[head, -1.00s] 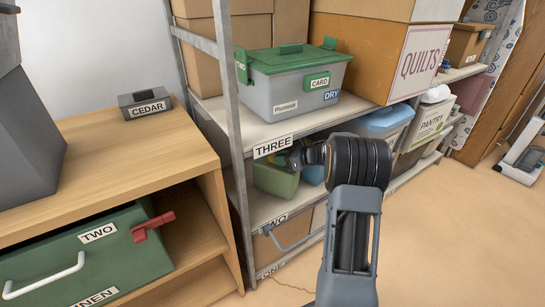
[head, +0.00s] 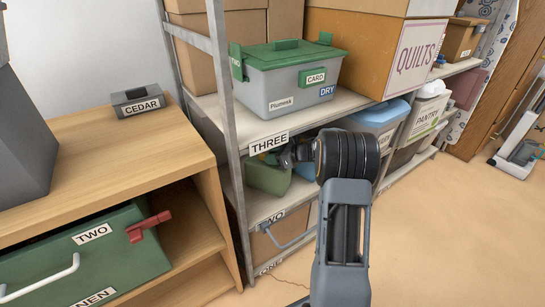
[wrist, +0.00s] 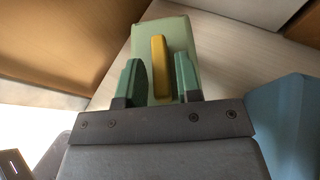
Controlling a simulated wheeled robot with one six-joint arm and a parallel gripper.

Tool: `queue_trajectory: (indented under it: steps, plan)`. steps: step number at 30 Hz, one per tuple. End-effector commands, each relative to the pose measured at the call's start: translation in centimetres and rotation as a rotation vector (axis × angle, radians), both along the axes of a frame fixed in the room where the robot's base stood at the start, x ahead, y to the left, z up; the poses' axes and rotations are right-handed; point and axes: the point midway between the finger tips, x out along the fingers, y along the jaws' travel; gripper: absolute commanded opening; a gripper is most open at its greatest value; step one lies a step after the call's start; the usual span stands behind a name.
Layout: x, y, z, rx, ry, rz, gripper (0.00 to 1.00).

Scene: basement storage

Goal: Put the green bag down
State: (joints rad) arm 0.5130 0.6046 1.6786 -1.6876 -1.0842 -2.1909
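The green bag (head: 268,178) stands on the shelf level below the label THREE, partly hidden by the shelf edge and my arm. In the wrist view the pale green bag (wrist: 184,42) has a yellow handle (wrist: 159,66). My gripper (wrist: 160,75) has its two green fingers apart, one on each side of the yellow handle, with gaps showing on both sides. The gripper is open and not clamped on it. In the head view my gripper (head: 288,157) reaches in under the upper shelf, its fingertips hard to make out.
A blue item (wrist: 292,125) stands close to my gripper's right. A grey bin with a green lid (head: 290,90) stands on the shelf above. A metal post (head: 226,120) is at the left. A box with a handle (head: 280,240) sits below.

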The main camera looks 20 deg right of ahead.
Motion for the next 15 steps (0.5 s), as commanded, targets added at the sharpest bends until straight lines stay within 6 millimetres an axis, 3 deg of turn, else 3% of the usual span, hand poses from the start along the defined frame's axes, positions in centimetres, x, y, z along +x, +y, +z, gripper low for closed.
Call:
queue_trajectory:
  steps: [3, 15]
  plan:
    - [-0.01, -0.01, 0.00, 0.000, 0.000, 0.000, 0.42]
    - [-0.58, -0.58, 1.00, 0.000, 0.000, -0.002, 0.42]
